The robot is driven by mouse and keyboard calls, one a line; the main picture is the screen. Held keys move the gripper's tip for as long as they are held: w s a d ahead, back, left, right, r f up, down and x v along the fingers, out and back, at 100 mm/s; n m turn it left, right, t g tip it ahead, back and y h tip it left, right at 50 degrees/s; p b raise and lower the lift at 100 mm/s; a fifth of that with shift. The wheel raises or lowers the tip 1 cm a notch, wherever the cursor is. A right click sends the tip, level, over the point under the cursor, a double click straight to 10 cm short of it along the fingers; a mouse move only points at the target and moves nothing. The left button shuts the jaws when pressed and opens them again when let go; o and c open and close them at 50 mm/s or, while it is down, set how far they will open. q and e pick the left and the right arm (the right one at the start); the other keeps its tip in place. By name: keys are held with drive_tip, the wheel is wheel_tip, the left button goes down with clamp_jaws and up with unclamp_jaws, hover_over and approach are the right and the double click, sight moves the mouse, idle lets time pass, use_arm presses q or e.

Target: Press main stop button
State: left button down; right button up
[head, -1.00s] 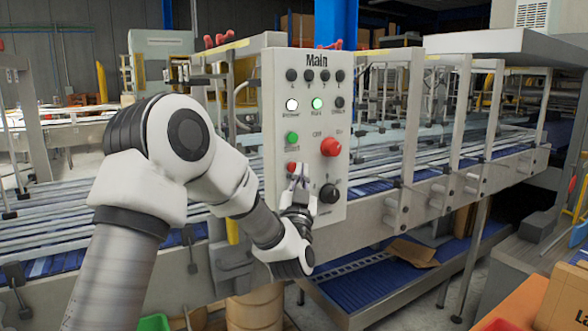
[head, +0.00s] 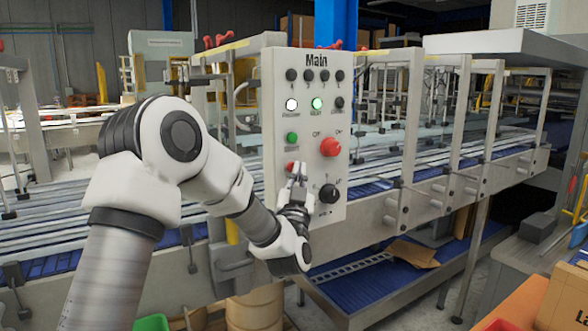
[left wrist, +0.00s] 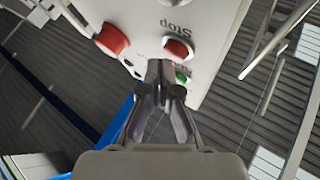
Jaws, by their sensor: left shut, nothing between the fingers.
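The white control panel (head: 305,105), labelled "Main", faces me in the head view. Its small red button (head: 291,167) sits at the lower left, below a green button (head: 292,138). In the left wrist view the red button (left wrist: 178,48) is beside the upside-down word "Stop". My left gripper (head: 299,174) is shut and empty, its fingertips just right of the small red button in the head view. In the left wrist view the fingertips (left wrist: 160,70) are close to the button; I cannot tell whether they touch the panel. My right gripper is not in view.
A larger red knob (head: 330,147) and a black rotary switch (head: 329,193) are close to my left gripper on the panel. A conveyor (head: 420,185) runs behind the panel. An orange surface with a cardboard box (head: 564,298) is at the lower right.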

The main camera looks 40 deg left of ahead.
use_arm(q)
drive_tip(key=shift+w+a, duration=0.15)
drive_tip(key=shift+a, duration=0.3)
idle(0.4)
drive_tip(key=shift+d, duration=0.15)
drive_tip(key=shift+s+d+b, duration=0.35)
drive_tip(key=shift+d+b, duration=0.15)
drive_tip(key=shift+d, duration=0.25)
drive_tip(key=d, duration=0.1)
drive_tip(key=s+d+b, duration=0.1)
drive_tip(key=d, duration=0.1)
drive_tip(key=s+d, duration=0.1)
drive_tip(key=shift+d+b, duration=0.3)
drive_tip(key=shift+b, duration=0.05)
